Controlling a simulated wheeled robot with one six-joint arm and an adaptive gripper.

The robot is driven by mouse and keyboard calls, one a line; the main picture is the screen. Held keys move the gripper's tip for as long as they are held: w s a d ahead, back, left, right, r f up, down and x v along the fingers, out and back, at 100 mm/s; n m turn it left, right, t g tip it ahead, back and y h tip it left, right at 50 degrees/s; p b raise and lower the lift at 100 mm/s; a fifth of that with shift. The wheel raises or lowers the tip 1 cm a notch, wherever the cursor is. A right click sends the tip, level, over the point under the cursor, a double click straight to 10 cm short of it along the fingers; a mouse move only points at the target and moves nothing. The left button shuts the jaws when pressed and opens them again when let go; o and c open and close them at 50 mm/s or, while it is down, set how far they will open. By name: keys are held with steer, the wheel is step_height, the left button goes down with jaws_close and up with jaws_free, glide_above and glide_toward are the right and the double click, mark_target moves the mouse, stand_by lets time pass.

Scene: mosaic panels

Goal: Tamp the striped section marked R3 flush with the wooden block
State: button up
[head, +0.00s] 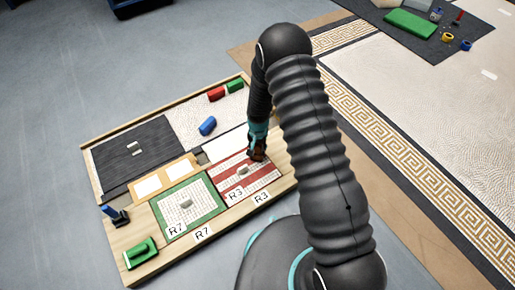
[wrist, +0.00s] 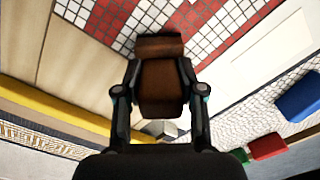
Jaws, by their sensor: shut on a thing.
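The striped section marked R3 (head: 262,182) is a red and white tiled panel on the wooden board, with a small grey piece (head: 243,170) on it. It also shows in the wrist view (wrist: 225,40). My gripper (head: 257,150) is over the far right part of this section. In the wrist view its two fingers are shut on the brown wooden block (wrist: 161,88), one finger on each side. The block is above or against the tiles near the section's edge; I cannot tell whether it touches them. My arm and fingers hide part of the section's right side.
A green-bordered panel marked R7 (head: 168,227) lies left of R3. A green-handled tool (head: 140,252) and a blue-handled tool (head: 115,215) are at the board's left end. Blue (head: 208,126), red (head: 216,94) and green (head: 235,86) blocks lie at the back.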

steer(key=shift+f+b, duration=0.6)
stand_by(1.9)
steer(key=shift+r, duration=0.1)
steer(key=shift+r+p, duration=1.8)
steer(key=shift+r, duration=1.7)
